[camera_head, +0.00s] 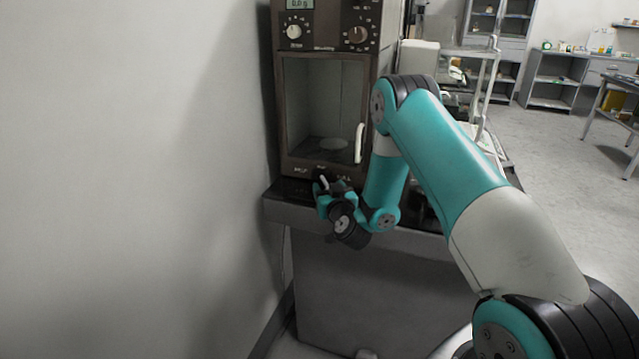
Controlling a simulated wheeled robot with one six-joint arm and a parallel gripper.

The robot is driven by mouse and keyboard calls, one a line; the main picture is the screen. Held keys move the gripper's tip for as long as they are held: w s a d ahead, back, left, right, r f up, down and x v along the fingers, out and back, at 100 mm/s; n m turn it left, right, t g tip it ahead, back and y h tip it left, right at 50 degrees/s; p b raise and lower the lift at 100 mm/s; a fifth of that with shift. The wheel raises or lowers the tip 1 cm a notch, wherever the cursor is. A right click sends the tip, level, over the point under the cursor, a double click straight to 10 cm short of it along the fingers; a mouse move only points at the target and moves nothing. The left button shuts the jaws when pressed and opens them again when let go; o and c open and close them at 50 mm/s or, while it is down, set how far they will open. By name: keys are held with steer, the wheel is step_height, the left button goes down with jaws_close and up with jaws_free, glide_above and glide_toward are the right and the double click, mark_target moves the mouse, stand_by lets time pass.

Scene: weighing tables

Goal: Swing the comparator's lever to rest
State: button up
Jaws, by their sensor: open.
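The comparator (283,120) is a tall brown cabinet with a glass front door, dials and a small lit display at its top. A white upright handle (359,143) is on the right side of its door. A pale round pan (334,144) shows through the glass. My gripper (330,184) is open, low in front of the comparator's base strip, just below the door. A small pale piece by the fingers may be the lever, but I cannot tell, nor whether the fingers touch it. My wrist and gripper hide part of the base strip.
The comparator stands on a dark-topped bench (290,193) close to a bare wall (130,150) on the left. My arm covers the bench's right part. Behind it are a metal-framed table, shelves (553,85) and a side table at the far right. Open floor lies between them.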

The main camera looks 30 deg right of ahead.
steer(key=shift+w+d, duration=0.15)
steer(key=shift+w, duration=0.05)
jaws_close()
